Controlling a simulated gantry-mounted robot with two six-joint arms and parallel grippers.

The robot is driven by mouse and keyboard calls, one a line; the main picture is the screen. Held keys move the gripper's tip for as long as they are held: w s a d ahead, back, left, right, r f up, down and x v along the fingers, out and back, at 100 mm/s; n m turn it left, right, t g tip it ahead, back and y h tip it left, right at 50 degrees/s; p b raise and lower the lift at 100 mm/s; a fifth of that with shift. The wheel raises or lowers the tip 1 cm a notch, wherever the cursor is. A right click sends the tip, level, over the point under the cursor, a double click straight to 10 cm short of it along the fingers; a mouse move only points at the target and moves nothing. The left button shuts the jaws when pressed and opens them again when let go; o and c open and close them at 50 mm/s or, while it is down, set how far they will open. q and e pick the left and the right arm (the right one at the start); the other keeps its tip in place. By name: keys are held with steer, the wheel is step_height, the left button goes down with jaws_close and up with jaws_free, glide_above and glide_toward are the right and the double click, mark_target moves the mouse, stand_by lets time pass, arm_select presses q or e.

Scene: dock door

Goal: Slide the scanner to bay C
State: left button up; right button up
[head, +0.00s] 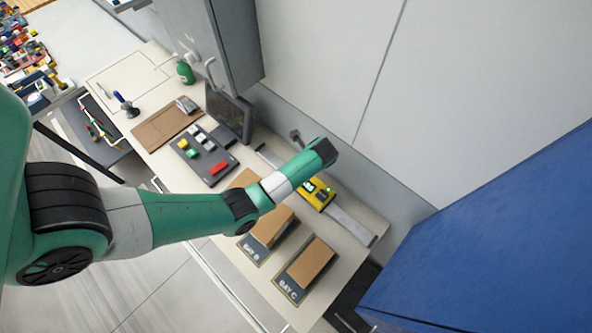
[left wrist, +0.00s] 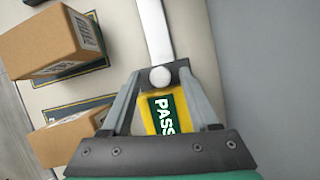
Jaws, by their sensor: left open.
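The yellow scanner (head: 318,196) sits on a pale straight rail (head: 350,224) along the back of the bench, level with the boxes. In the left wrist view the scanner (left wrist: 165,115) shows a green "PASS" label, with a round pale knob (left wrist: 160,77) near its end. My left gripper (left wrist: 160,72) is open, its two fingers on either side of the scanner's end; I cannot tell whether they touch it. In the head view my wrist hides the fingers. Bay C (head: 289,289) is a dark marked mat at the right end, with a cardboard box (head: 312,262) on it. My right gripper is not in view.
Bay B (head: 252,251) also holds a box (head: 272,228). A monitor (head: 229,112), a dark panel with coloured blocks (head: 203,155) and a brown mat (head: 166,126) stand further left. A large blue surface (head: 490,240) is at right. The rail beyond the scanner looks clear.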

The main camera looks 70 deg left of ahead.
arm_select(q)
steer(key=shift+f, duration=0.15)
jaws_close()
stand_by(1.4)
